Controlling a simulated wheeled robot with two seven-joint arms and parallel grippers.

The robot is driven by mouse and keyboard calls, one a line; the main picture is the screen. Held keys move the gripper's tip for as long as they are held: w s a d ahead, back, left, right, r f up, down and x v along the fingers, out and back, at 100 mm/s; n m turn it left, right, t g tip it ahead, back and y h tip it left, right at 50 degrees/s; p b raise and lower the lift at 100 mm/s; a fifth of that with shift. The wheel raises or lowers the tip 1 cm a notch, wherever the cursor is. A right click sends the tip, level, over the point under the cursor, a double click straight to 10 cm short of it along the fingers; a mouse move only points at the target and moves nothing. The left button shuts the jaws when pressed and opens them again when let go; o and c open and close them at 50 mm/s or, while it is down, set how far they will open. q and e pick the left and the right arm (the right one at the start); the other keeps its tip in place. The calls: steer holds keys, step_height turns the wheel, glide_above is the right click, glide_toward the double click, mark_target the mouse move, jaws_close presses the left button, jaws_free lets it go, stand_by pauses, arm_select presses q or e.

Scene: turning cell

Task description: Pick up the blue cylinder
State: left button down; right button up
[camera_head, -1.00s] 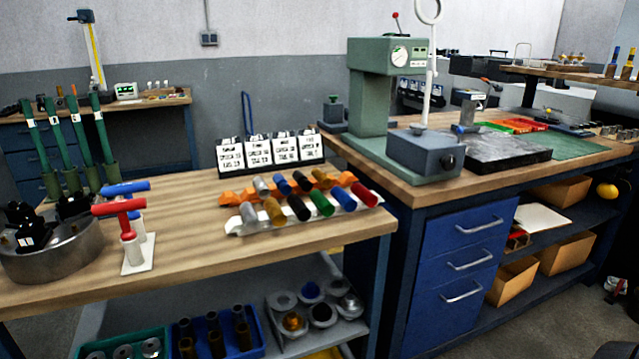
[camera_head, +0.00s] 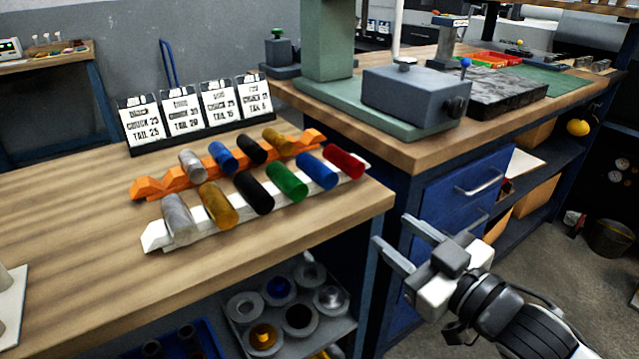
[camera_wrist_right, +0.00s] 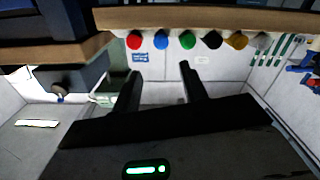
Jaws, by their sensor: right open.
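One blue cylinder (camera_head: 317,171) lies in the white rack (camera_head: 155,238) between a green cylinder (camera_head: 287,182) and a red one (camera_head: 343,161). Another blue cylinder (camera_head: 223,156) lies in the orange rack (camera_head: 150,187) behind, between a grey and a black one. My right gripper (camera_head: 391,230) is open and empty, off the right front corner of the wooden table and apart from both. In the right wrist view, a blue cylinder's end (camera_wrist_right: 161,40) shows beyond the gap between the open fingers (camera_wrist_right: 160,71). My left gripper is not in view.
Label cards (camera_head: 200,110) stand behind the racks. The wooden table (camera_head: 80,215) is clear to their left. A blue drawer bench (camera_head: 455,185) with a green machine base (camera_head: 330,100) stands close at the right. Below, a shelf holds round metal parts (camera_head: 300,317).

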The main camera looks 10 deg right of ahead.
glide_toward(331, 182)
steer(key=w, duration=0.2)
steer(key=x, duration=0.7)
steer(key=shift+s+a, duration=0.1)
steer(key=shift+a, duration=0.2)
jaws_close()
